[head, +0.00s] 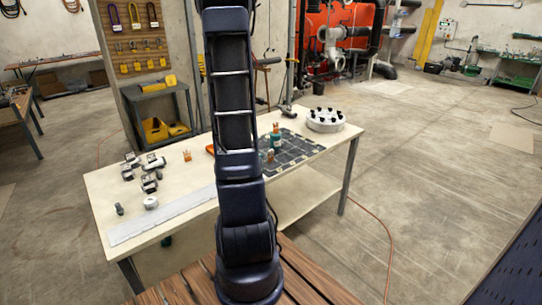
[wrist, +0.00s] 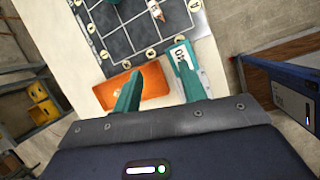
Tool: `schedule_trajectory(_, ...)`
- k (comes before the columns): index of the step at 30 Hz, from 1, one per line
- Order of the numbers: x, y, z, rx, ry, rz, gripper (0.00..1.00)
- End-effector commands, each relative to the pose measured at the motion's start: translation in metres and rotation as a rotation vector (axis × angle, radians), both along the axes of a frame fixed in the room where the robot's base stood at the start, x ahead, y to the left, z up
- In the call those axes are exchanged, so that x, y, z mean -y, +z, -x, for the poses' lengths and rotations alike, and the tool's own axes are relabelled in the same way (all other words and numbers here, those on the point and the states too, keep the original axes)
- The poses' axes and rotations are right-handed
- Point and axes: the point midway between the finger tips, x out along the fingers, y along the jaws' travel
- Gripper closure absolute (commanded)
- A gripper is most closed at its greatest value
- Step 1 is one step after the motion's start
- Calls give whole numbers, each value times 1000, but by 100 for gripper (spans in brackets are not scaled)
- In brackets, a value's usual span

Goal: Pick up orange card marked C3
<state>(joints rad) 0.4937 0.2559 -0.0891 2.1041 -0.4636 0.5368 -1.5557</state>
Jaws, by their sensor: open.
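My gripper (wrist: 160,70) is open in the wrist view, with its two teal fingers apart and nothing seen held between them. A flat orange rectangular piece (wrist: 108,92) lies on the pale table beside and partly behind the left finger. I cannot tell whether it is a card or a shallow tray, and no C3 mark is legible on it. A white piece with dark characters (wrist: 180,52) lies at the right finger's tip, partly covered by it. In the head view my arm hides the gripper and most of the orange piece.
The dark gridded board (head: 293,152) lies on the table, with small bottles on it and round pale tags along its edge. A white round holder (head: 325,120), grey fittings (head: 150,180) and a pale strip (head: 160,217) are also on the table.

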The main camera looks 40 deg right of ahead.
Motion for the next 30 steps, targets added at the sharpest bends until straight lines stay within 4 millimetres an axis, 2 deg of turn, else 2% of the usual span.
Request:
schedule_trajectory(1, 16, -15, 0, -31, 35, 6, 58)
schedule_trajectory(3, 35, -33, -1, -68, 92, 16, 58)
schedule_trajectory(9, 75, -72, 2, -151, 221, 33, 58)
schedule_trajectory(13, 86, -83, 3, -175, 260, 38, 58)
schedule_trajectory(20, 93, -98, 3, -181, 272, 38, 58)
schedule_trajectory(30, 109, -135, 1, -180, 270, 38, 58)
